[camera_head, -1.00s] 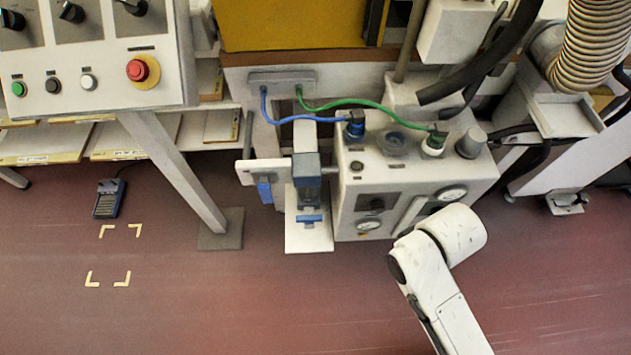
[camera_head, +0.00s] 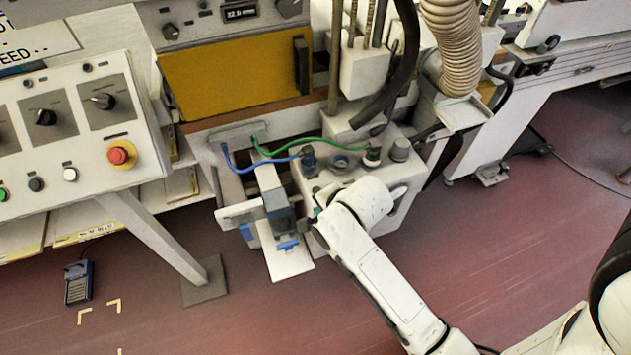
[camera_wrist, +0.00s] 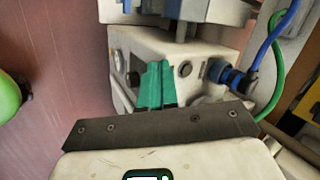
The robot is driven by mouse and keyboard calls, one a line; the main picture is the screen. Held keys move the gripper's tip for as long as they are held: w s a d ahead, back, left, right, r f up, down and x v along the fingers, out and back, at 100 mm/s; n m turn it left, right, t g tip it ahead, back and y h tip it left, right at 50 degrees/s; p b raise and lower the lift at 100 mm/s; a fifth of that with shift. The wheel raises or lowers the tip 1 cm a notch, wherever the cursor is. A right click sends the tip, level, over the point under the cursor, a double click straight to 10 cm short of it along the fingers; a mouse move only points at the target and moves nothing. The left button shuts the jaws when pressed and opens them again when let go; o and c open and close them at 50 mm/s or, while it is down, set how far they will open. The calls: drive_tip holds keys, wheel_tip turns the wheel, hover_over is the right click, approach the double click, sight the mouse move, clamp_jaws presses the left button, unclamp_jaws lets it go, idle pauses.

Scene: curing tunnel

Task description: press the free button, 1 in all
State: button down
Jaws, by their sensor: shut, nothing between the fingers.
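In the wrist view, my gripper (camera_wrist: 158,68) shows as two green fingers shut together, with nothing between them. Its tips are over the pale valve box (camera_wrist: 142,45). A small dark round button (camera_wrist: 185,70) on this box lies just right of the tips in the picture; I cannot tell the gap in depth. In the head view, the same box (camera_head: 345,183) stands below the yellow panel. My white arm reaches up to its front and hides part of it, and most of my gripper is hidden there.
A blue hose connector (camera_wrist: 228,76) sits close right of the button. A bracket with a blue clip (camera_head: 287,244) stands left of the box. At the left is a control panel with a red mushroom button (camera_head: 118,155). A foot pedal (camera_head: 78,283) lies on the open floor.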

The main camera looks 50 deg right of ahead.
drive_tip(key=w+d+r+m+t+h+p, duration=0.1)
drive_tip(key=w+d+r+m+p, duration=0.3)
drive_tip(key=r+m, duration=0.4)
drive_tip(key=w+d+m+t, duration=0.1)
drive_tip(key=d+m, duration=0.1)
drive_tip(key=shift+w+m+h+p, duration=0.3)
drive_tip(key=shift+m+h+p, duration=0.05)
drive_tip(key=shift+m+h, duration=0.05)
drive_tip(key=b, duration=0.7)
hover_over(317, 190)
drive_tip(key=f, duration=0.6)
drive_tip(key=shift+s+a+f, duration=0.3)
drive_tip(key=shift+s, duration=0.05)
drive_tip(key=shift+f+b, duration=0.5)
drive_tip(key=shift+f, duration=0.55)
drive_tip(key=shift+f, duration=0.15)
drive_tip(key=shift+f, duration=0.25)
